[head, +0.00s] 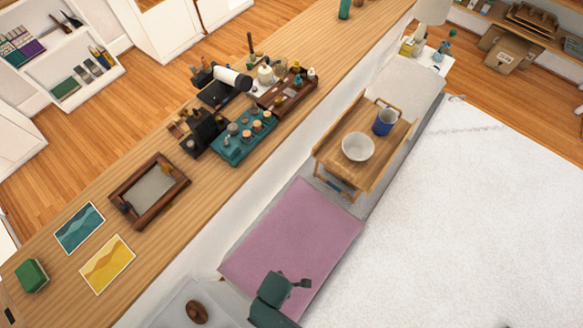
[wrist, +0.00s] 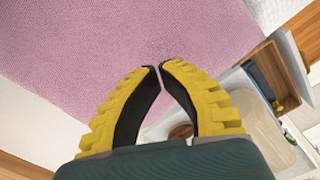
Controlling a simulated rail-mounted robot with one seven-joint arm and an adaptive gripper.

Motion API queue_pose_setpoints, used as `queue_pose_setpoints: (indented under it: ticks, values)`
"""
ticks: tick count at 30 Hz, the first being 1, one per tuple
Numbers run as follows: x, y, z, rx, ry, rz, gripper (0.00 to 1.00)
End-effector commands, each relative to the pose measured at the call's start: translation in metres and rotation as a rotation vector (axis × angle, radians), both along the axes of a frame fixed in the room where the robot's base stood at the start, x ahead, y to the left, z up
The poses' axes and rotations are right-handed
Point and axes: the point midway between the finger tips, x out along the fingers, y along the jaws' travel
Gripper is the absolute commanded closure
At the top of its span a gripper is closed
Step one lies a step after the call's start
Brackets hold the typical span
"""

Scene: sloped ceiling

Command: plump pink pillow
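A pink, flat-looking rectangular piece (head: 295,235) lies on the low white bench beside the long wooden counter; no separate plump pillow shows. Its woven pink surface (wrist: 110,45) fills the upper left of the wrist view. In the head view my dark green gripper (head: 302,284) is over its lower right part, nearer the bottom edge. In the wrist view the yellow, ribbed fingers of my gripper (wrist: 160,66) curve together and their tips nearly meet, with nothing between them. I cannot tell how far the tips are above the pink surface.
A wooden tray (head: 335,165) with a white bowl (head: 358,147) and a blue cup (head: 385,122) stands on the bench just beyond. The counter (head: 190,225) holds a frame, pictures and several small items. A small brown round object (head: 197,312) is at the bottom. The white rug (head: 480,220) is clear.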

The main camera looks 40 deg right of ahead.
Motion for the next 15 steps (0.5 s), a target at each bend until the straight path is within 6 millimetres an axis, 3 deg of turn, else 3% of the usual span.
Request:
queue_pose_setpoints:
  ticks: [15]
  values:
    - [0.0,0.0,-0.013,0.0,0.0,0.0,1.0]
